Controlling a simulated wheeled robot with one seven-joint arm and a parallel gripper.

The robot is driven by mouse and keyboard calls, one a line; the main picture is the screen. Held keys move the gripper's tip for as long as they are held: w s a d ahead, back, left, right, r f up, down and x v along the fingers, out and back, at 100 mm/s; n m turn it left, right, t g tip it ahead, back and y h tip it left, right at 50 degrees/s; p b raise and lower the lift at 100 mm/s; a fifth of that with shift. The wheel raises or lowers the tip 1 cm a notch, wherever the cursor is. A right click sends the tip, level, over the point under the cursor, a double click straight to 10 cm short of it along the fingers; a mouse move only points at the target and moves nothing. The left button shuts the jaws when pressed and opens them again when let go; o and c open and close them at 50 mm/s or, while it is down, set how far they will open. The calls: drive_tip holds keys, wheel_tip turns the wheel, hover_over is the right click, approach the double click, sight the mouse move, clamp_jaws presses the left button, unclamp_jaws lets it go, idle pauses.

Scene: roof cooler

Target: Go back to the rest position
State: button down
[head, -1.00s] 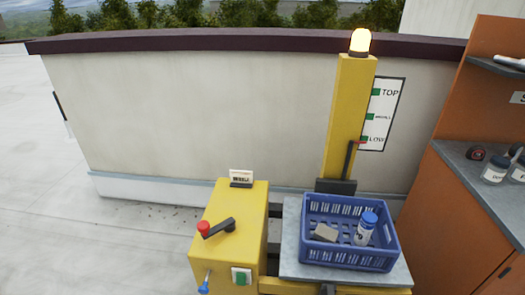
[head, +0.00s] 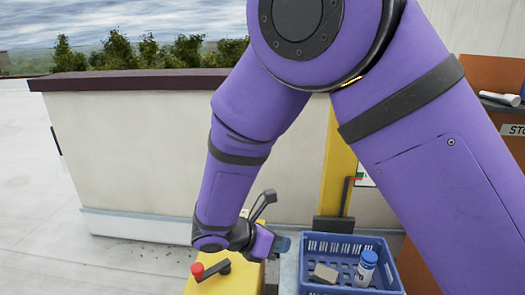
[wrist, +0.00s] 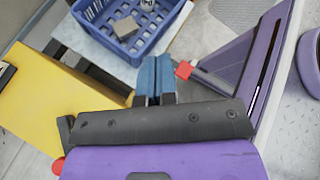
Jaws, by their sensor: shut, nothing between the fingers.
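My gripper (head: 284,244) hangs at the end of my purple arm, left of the blue crate in the head view. In the wrist view its two blue fingers (wrist: 156,78) are together with nothing between them. The fingers appear apart from the crate; their exact height above the platform is hard to tell. My arm covers much of the middle and right of the head view, hiding the lamp, most of the yellow post and most of the level sign.
The blue crate (head: 330,246) holds a grey block (head: 325,273) and a blue-capped bottle (head: 366,268). A yellow box (head: 235,283) with a red-knobbed crank (head: 197,269) stands left of it. An orange cabinet (head: 478,72) is at right. Open roof floor lies at left.

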drive_tip(key=s+d+r+m+g+y, duration=0.2)
drive_tip(key=d+r+m+y, duration=0.1)
drive_tip(key=d+r+m, duration=0.5)
drive_tip(key=s+d+r+m+g+y, duration=0.25)
drive_tip(key=d+r+m, duration=0.35)
drive_tip(key=d+r, duration=0.3)
drive_tip(key=s+d+r+m+t+y, duration=0.5)
drive_tip(key=s+d+r+m, duration=0.4)
drive_tip(key=s+m, duration=0.3)
drive_tip(key=shift+s+m+t, duration=0.25)
drive_tip(key=shift+m+t, duration=0.05)
drive_tip(key=shift+t, duration=0.15)
